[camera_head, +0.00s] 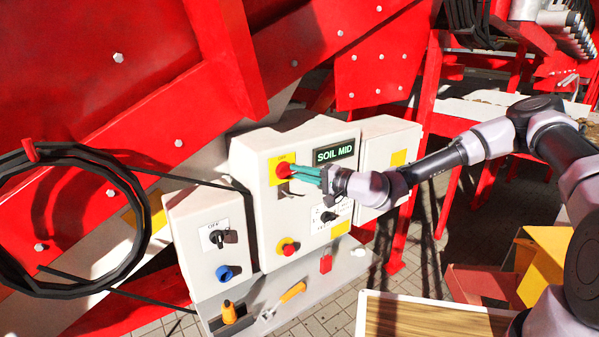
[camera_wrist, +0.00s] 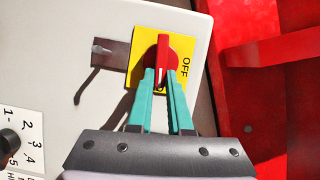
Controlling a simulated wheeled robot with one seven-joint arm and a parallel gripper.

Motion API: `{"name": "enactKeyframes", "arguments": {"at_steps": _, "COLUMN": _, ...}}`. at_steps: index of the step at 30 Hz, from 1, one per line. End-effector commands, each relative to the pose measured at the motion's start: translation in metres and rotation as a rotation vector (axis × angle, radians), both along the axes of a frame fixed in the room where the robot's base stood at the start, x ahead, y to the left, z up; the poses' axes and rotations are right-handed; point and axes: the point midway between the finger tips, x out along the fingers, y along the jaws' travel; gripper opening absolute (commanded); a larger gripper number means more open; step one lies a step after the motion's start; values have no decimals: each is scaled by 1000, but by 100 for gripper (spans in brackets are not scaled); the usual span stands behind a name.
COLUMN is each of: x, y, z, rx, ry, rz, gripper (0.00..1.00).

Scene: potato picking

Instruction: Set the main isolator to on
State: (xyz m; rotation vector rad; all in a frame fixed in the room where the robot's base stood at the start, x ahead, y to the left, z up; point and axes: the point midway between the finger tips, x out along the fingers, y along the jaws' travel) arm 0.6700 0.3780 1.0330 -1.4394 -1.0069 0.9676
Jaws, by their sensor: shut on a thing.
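The main isolator is a red rotary handle (camera_wrist: 162,57) on a yellow plate (camera_wrist: 141,46) in the wrist view. The plate shows the word OFF on its right side. In the head view the red handle (camera_head: 284,169) sits on the upper front of the middle grey control box (camera_head: 248,160). My gripper (camera_wrist: 163,82) has its two green fingers on either side of the red handle, closed on it. In the head view my gripper (camera_head: 297,171) reaches the handle from the right. The fingers hide part of the handle and plate.
A display reading SOIL MID (camera_head: 334,153) is right of the handle. A black selector knob (camera_head: 328,216) and a red emergency button (camera_head: 288,246) are below. A left box holds a black switch (camera_head: 218,237) and blue socket (camera_head: 226,272). A shelf (camera_head: 245,320) with tools juts out underneath.

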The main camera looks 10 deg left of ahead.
Motion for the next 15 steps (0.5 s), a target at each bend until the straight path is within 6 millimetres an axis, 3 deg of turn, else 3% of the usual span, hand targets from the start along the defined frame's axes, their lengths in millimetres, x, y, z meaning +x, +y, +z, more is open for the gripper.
{"name": "enactKeyframes", "arguments": {"at_steps": 15, "x": 0, "y": 1, "z": -1, "rx": 77, "ry": 84, "rz": 0, "gripper": 0}}
